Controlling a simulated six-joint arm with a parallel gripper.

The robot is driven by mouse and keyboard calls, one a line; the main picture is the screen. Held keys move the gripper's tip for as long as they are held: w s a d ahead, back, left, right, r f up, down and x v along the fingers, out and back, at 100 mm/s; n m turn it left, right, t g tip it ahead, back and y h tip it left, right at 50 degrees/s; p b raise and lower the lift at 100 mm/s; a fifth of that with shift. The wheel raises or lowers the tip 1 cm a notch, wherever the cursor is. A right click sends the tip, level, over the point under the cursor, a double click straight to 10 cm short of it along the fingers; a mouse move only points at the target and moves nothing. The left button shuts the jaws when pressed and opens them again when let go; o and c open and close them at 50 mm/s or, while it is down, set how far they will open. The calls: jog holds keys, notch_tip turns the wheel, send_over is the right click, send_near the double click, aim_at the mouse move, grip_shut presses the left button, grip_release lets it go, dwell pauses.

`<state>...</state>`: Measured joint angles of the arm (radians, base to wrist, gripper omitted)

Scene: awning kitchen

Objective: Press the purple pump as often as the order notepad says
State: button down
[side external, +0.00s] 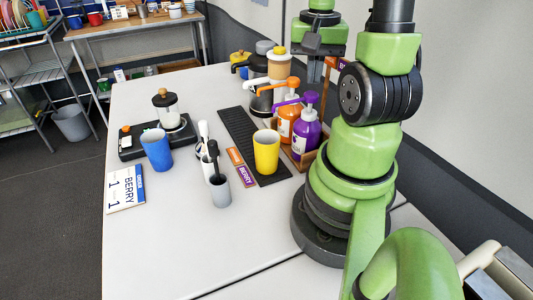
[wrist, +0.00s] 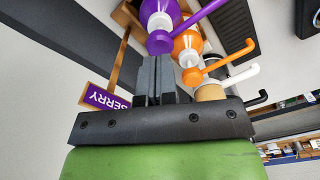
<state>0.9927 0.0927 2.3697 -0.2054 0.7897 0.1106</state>
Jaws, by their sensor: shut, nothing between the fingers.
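The purple pump (side external: 307,132) stands in a wooden rack beside the orange pump (side external: 287,112). Its purple head is up, with the spout pointing left over the black mat (side external: 236,128). In the wrist view the purple pump head (wrist: 160,42) is just beyond my fingertips, with the orange pump head (wrist: 191,77) beside it. My gripper (wrist: 157,64) is shut and empty; in the side view it is above and behind the pumps. The order notepad (side external: 125,188) lies at the table's left; it reads BERRY with what looks like a 1, printed twice.
A yellow cup (side external: 266,152) stands on the mat in front of the pumps. A purple BERRY sign (wrist: 105,98) is near the rack. The front table is clear.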

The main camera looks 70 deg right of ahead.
aim_at(312, 93)
jog(key=shift+f, duration=0.1)
dwell(0.6)
jog(key=shift+f, duration=1.7)
jog(key=shift+r, duration=1.8)
notch_tip(312, 93, up, 6)
